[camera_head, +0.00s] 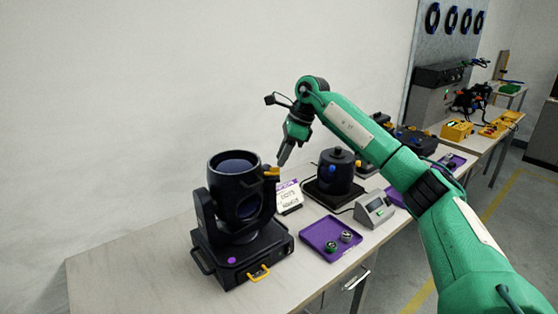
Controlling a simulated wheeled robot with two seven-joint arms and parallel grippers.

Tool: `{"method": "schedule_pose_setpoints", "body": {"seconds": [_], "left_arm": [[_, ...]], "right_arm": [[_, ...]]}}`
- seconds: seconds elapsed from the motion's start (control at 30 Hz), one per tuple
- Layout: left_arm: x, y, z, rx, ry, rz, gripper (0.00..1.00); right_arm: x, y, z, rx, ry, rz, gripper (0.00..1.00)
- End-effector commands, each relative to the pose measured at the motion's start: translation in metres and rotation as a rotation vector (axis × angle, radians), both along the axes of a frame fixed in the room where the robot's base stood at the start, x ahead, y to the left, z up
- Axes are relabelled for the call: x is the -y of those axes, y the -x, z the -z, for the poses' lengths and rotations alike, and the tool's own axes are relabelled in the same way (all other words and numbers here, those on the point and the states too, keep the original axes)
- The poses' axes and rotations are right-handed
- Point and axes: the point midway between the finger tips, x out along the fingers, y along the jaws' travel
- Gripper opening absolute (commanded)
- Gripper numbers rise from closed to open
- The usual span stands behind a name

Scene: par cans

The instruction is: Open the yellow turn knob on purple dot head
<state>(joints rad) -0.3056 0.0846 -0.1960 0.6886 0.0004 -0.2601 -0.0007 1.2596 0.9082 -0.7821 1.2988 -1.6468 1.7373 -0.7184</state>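The black moving head light (237,200) stands upright on its base at the left of the table. A purple dot (231,261) marks the front of the base. A small yellow-orange knob (271,171) sticks out at the upper right of its head. A yellow latch-like part (258,273) is low on the base front. My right gripper (283,160) hangs from the green arm, pointing down, just above and right of the knob. It looks apart from the knob, though the gap in depth is unclear. Its fingers are too small to judge. My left gripper is out of view.
A purple tray (318,248) with small round parts lies right of the light. Behind it are a label card (289,196), a dark round device (335,172) on a black pad, and a grey display box (374,209). The table's front left is clear.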

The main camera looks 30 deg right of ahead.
Motion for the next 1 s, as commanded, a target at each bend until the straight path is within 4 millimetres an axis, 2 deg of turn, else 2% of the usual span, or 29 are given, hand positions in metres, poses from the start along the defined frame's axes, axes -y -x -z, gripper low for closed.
{"method": "schedule_pose_setpoints", "body": {"seconds": [0.07,0.2,0.57,0.7,0.73,1.0], "left_arm": [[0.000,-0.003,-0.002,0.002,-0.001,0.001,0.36],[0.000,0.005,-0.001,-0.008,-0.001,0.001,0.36],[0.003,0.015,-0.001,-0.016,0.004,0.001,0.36],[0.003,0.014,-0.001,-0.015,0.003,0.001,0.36],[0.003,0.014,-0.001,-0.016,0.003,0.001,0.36],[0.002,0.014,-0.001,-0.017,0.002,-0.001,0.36]], "right_arm": [[-0.005,-0.002,0.010,-0.002,-0.001,-0.001,0.30],[-0.009,-0.005,0.022,0.000,0.000,-0.001,0.30],[-0.010,-0.006,0.026,0.002,0.000,-0.001,0.30],[-0.010,-0.006,0.026,0.002,0.000,-0.001,0.03],[-0.010,-0.006,0.026,0.002,0.000,-0.001,0.00],[-0.010,-0.005,0.026,0.002,0.000,0.009,0.00]]}}
